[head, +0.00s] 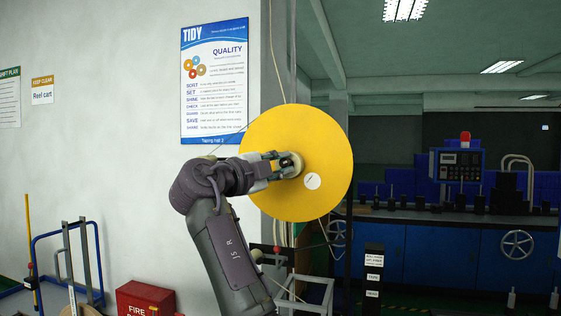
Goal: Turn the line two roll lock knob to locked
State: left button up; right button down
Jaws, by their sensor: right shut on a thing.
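A large yellow disc-shaped roll (325,150) stands upright in the middle of the head view. At its centre is a small round metallic hub knob (292,163). My right gripper (284,166) comes in from the left side of the roll and is shut on this knob. Its fingers cover part of the knob, so the knob's lock marking cannot be read. A round white label (312,181) is on the roll's face, just below and right of the knob. My left gripper is not in view.
A blue cart frame (65,265) and a red fire box (146,298) stand at the lower left. A small black sign post (373,278) stands right of the roll. Blue machinery with a control panel (459,165) fills the right background. A TIDY poster (215,82) hangs behind.

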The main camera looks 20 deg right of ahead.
jog(key=m+p, duration=0.1)
jog(key=m, duration=0.1)
jog(key=m+g+y+p, duration=0.1)
jog(key=m, duration=0.1)
jog(key=shift+y, duration=0.3)
jog(key=shift+m, duration=0.4)
jog(key=c, duration=1)
grip_release()
jog(key=shift+c, duration=0.2)
jog(key=v, duration=1.2)
